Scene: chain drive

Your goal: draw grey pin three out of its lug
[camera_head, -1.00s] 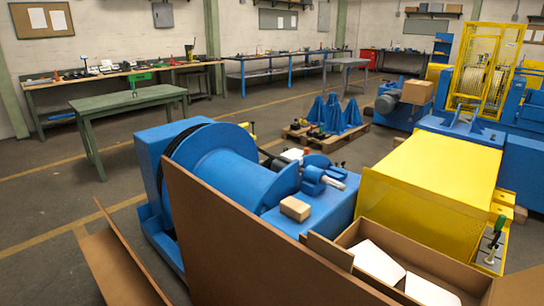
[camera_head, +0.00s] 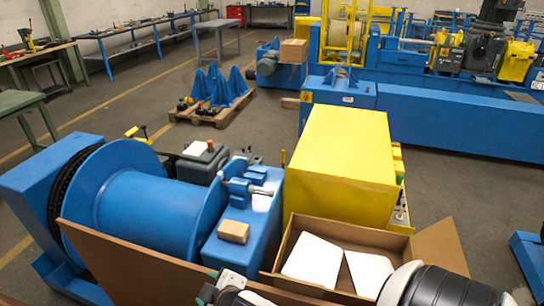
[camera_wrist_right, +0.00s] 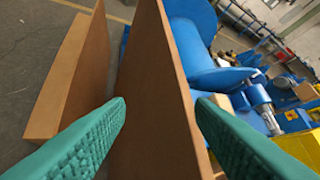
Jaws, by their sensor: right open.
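I cannot make out grey pin three or its lug for certain in either view. A short silver cylinder (camera_head: 261,190) sits in a blue bracket beside the blue drum (camera_head: 150,205); it also shows in the right wrist view (camera_wrist_right: 261,96). I cannot tell whether it is a pin. My right gripper (camera_wrist_right: 160,103) is open, its teal fingers apart on either side of an upright brown panel (camera_wrist_right: 150,140). Its grip on the panel cannot be confirmed. In the head view part of my right arm shows at the bottom edge. My left gripper is not in view.
An open cardboard box (camera_head: 280,258) with white sheets (camera_head: 312,262) stands at front right, by a yellow cover (camera_head: 342,165). A small cardboard block (camera_head: 233,231) lies on the blue base. Blue stands (camera_head: 218,88) rest on a pallet behind.

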